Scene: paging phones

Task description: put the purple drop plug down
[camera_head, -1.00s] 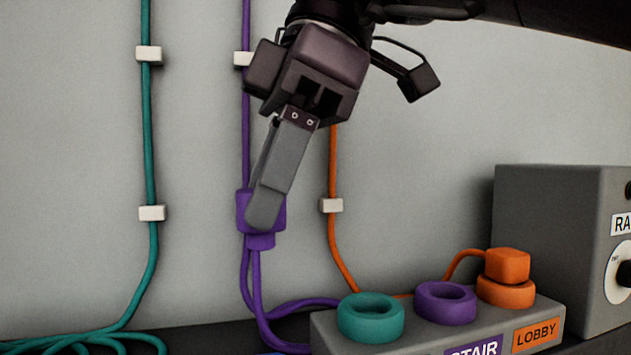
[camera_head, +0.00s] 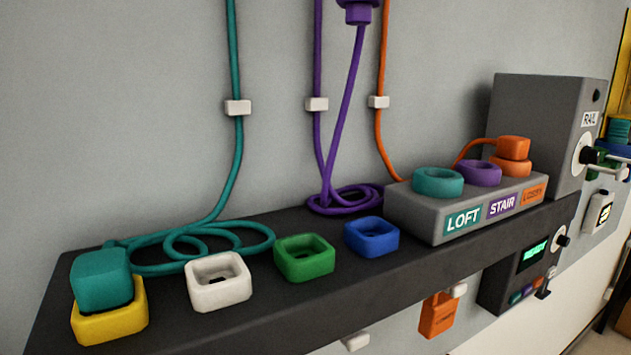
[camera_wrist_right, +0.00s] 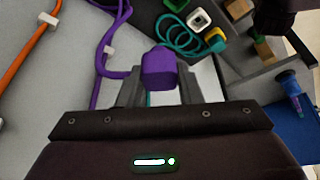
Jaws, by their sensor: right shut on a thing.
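The purple drop plug (camera_wrist_right: 160,70) is held between the fingers of my right gripper (camera_wrist_right: 158,86) in the right wrist view. In the head view the plug (camera_head: 358,11) shows only in part at the top edge, hanging in the air with its purple cord running down to a coil on the shelf. My right gripper is out of the head view.
On the dark shelf (camera_head: 300,228) stand white (camera_head: 217,281), green (camera_head: 304,257) and blue (camera_head: 371,237) empty holders. A teal plug (camera_head: 102,279) sits in a yellow holder (camera_head: 110,322). The grey block (camera_head: 410,212) has empty teal (camera_head: 437,182) and purple (camera_head: 480,173) rings; an orange plug (camera_head: 513,148) fills the third.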

